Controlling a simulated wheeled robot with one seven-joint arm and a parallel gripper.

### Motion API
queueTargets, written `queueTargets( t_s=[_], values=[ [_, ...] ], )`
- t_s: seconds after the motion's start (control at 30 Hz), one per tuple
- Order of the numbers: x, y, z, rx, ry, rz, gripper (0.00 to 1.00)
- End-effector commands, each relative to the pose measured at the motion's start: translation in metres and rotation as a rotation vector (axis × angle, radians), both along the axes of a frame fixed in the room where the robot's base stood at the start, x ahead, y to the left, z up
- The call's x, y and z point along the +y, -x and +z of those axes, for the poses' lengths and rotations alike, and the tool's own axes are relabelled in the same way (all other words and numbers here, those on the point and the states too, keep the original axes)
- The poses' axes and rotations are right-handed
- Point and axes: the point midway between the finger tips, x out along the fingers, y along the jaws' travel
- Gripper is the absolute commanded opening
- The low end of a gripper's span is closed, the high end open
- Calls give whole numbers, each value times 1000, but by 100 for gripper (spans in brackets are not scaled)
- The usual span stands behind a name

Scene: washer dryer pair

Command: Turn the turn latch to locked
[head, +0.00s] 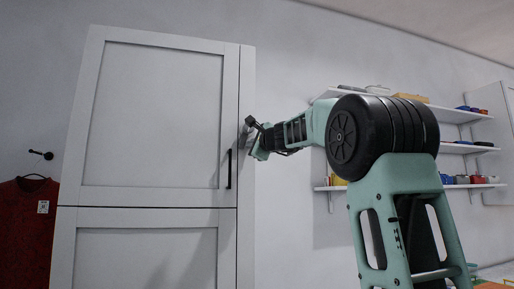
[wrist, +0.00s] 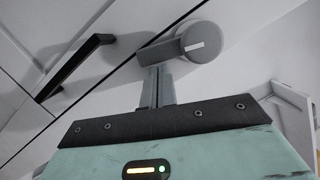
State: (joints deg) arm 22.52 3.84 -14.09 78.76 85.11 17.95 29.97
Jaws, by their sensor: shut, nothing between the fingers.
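The turn latch (wrist: 199,42) shows in the wrist view as a grey round knob with a short white mark. A grey arm of the latch extends left from the knob to the dark seam of the door edge. Whether it crosses the seam I cannot tell. My gripper (wrist: 157,72) is shut and empty, its fingertips just below that arm, at or very near its lower edge; contact is unclear. In the head view my gripper is at the right edge of the white door (head: 150,120), and the latch is hard to make out there.
A black bar handle (head: 229,169) is on the door, left of the seam; it also shows in the wrist view (wrist: 75,66). Wall shelves (head: 460,150) with small items stand to the right. A red garment (head: 27,230) hangs at the far left.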

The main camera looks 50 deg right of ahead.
Motion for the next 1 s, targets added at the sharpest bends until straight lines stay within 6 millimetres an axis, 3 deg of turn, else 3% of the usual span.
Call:
queueTargets(
  t_s=[0.17, 0.63, 1.0],
  values=[
    [8, -12, -6, -82, -133, 3, 0],
    [29, -25, 2, -316, -514, 3, 0],
    [36, -29, 8, -399, -651, 2, 0]
  ],
)
